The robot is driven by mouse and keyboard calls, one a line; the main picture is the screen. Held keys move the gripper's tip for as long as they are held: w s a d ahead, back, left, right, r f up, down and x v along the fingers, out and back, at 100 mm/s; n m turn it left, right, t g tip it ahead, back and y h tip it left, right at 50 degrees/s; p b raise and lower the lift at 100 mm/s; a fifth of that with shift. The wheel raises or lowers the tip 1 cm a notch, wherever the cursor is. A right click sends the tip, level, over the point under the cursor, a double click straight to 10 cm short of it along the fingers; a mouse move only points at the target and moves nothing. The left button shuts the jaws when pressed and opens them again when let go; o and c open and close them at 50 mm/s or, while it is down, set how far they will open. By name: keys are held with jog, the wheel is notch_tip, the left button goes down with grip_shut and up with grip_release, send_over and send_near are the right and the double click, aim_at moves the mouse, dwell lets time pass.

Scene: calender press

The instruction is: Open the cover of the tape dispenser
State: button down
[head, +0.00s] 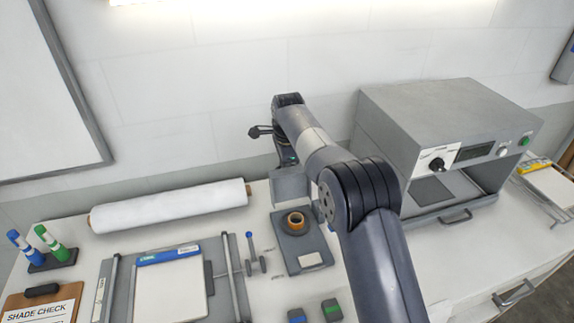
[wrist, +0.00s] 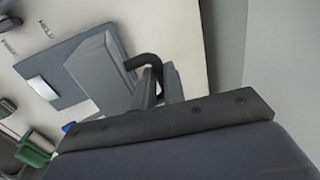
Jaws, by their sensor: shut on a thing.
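The tape dispenser's grey base plate (head: 307,262) lies on the bench in the head view, with an orange-brown tape roll (head: 296,222) exposed on it. Its grey cover (head: 290,187) is swung up at the far end of the base. In the wrist view the cover (wrist: 100,72) shows as a grey box above the base (wrist: 58,50) and hides the roll. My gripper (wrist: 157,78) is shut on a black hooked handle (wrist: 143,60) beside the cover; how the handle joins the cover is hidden. In the head view my arm hides most of the gripper.
A grey oven-like unit (head: 440,120) stands close right of my arm. A white roll (head: 170,205) lies to the left along the wall. A frame with a white pad (head: 170,290), a small blue-tipped lever (head: 252,252) and blue and green blocks (head: 331,309) are nearby.

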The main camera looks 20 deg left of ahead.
jog(key=shift+w+a+f, duration=0.4)
jog(key=shift+w+a, duration=0.1)
jog(key=shift+w, duration=0.15)
jog(key=c, duration=1.9)
grip_release()
jog(key=shift+w, duration=0.1)
jog(key=o, duration=0.4)
jog(key=shift+a+f, duration=0.1)
jog(key=shift+f, duration=0.15)
jog(key=r, duration=0.4)
jog(key=s+d+r, duration=0.1)
jog(key=r, duration=0.6)
jog(key=shift+s+d+r+b, duration=0.15)
jog(key=shift+s+r+b, duration=0.15)
jog(key=shift+b, duration=0.1)
